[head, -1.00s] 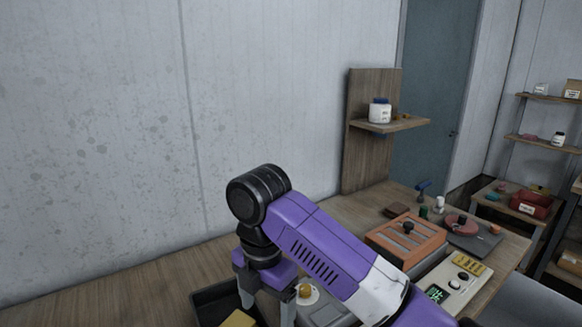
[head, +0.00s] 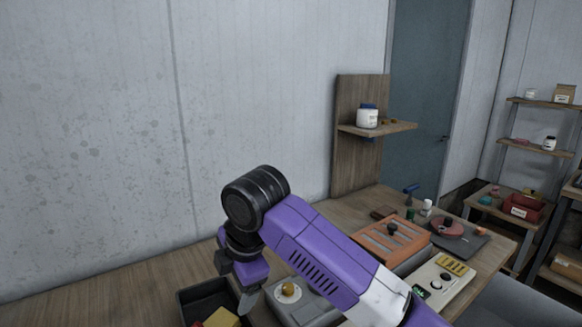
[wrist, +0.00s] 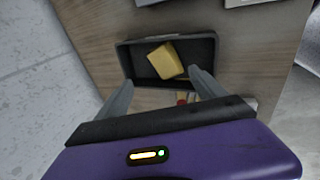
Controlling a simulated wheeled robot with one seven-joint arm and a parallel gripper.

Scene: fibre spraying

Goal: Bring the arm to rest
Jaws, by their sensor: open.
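My gripper (wrist: 160,100) is open and empty in the wrist view, its two grey fingers spread apart above the bench. In the head view my gripper (head: 234,282) hangs from my purple arm, near a black tray. The black tray (wrist: 128,62) lies beyond the fingertips in the wrist view, with a yellow block (wrist: 165,61) in it. The tray (head: 187,303) also shows at the bottom edge of the head view, partly cut off.
A grey device with a round white top (head: 288,292) stands beside the tray. An orange slotted box (head: 395,245) and a cream control box (head: 440,285) stand to the right. A wall shelf (head: 378,129) holds a white jar (head: 367,116). The bench's left part is bare.

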